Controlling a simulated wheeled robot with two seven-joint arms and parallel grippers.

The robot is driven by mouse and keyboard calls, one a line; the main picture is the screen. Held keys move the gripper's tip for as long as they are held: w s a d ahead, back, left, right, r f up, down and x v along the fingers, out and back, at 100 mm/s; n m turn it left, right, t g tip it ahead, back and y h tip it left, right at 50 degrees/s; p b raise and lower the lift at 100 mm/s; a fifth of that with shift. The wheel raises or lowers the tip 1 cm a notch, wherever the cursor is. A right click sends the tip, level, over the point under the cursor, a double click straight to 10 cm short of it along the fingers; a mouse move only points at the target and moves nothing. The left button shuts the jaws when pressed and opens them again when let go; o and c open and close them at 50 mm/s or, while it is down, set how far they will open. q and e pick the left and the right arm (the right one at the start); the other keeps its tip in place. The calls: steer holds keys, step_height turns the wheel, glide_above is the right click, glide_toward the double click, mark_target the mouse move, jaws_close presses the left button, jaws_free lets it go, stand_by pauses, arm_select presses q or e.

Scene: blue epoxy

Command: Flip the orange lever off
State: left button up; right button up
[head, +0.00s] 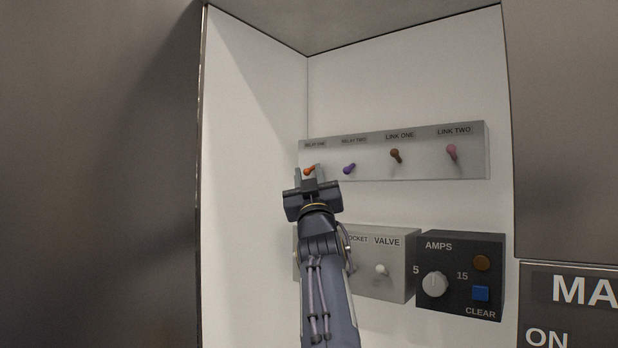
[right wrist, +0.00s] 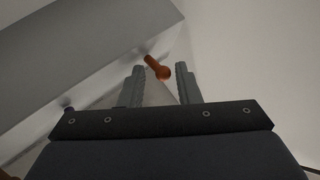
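The orange lever (head: 309,171) sits at the left end of a grey panel (head: 425,168), under the label RELAY ONE. Its knob lies a little below and left of its base in the head view. My right gripper (head: 308,178) is in front of it, coming from below. In the right wrist view the two fingers of my right gripper (right wrist: 162,78) stand apart, and the orange lever's knob (right wrist: 160,70) shows between and just beyond their tips. I cannot tell whether a finger touches it. My left gripper is not in view.
A purple lever (head: 349,169) is close on the right, then a brown lever (head: 396,155) and a pink lever (head: 452,152). Below are a VALVE box (head: 397,267) and a dark AMPS box (head: 460,300). A white side wall (head: 250,180) is close on the left.

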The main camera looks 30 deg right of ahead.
step_height(320, 180, up, 4)
steer(key=shift+f+p, duration=0.15)
steer(key=shift+p, duration=0.65)
steer(key=s+a+r+b, duration=0.2)
steer(key=s+a+r, duration=0.5)
steer(key=s, duration=0.5)
steer(key=shift+a+r, duration=0.25)
steer(key=shift+r, duration=0.95)
steer(key=shift+w+f, duration=0.1)
